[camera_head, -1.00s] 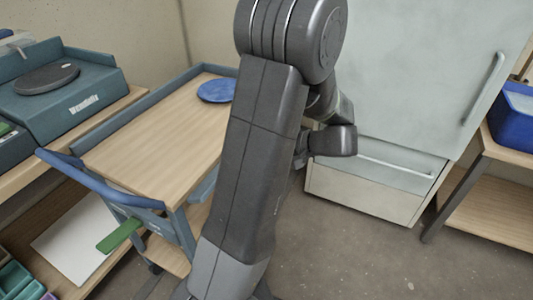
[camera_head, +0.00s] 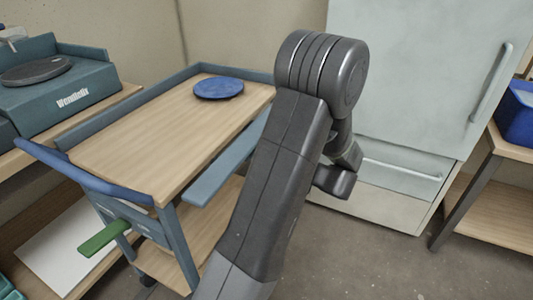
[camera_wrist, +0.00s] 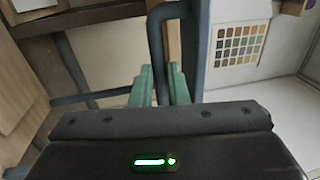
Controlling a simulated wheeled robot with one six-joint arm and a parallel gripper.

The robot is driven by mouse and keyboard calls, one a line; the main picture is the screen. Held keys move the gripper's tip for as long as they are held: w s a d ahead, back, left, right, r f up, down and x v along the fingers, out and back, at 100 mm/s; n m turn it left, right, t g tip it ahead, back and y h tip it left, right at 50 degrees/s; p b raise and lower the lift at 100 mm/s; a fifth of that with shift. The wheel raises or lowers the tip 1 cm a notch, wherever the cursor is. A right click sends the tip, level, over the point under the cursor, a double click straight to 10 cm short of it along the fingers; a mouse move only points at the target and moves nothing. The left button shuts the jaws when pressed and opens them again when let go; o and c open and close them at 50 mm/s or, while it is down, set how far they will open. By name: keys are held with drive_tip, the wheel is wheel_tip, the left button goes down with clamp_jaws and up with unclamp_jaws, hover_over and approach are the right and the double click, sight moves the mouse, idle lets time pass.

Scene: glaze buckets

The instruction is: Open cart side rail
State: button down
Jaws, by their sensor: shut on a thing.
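The cart has a wooden top (camera_head: 165,130) with raised blue-grey edges at the back and left. On its right side, the blue-grey side rail (camera_head: 225,168) sits below the level of the top and apart from its edge; its far end is hidden by my arm. In the wrist view, my gripper (camera_wrist: 162,88) has green fingers shut on a dark blue-grey looped bar (camera_wrist: 156,42). I cannot tell for certain that this bar belongs to the side rail. In the head view, my gripper is hidden behind my arm.
A blue disc (camera_head: 218,88) lies on the cart top. The cart has a blue push handle (camera_head: 80,175) and a green lever (camera_head: 104,238). A pale cabinet (camera_head: 430,90) stands behind my arm. A shelf (camera_head: 500,200) stands at right; grey floor between is open.

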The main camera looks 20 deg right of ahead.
drive_tip(key=shift+r, duration=0.1)
drive_tip(key=c, duration=1.4)
unclamp_jaws()
drive_tip(key=shift+a, duration=0.1)
drive_tip(key=p+v, duration=0.2)
drive_tip(key=v, duration=1.1)
drive_tip(key=shift+s+d, duration=0.25)
drive_tip(key=shift+d, duration=0.05)
drive_tip(key=shift+c, duration=0.3)
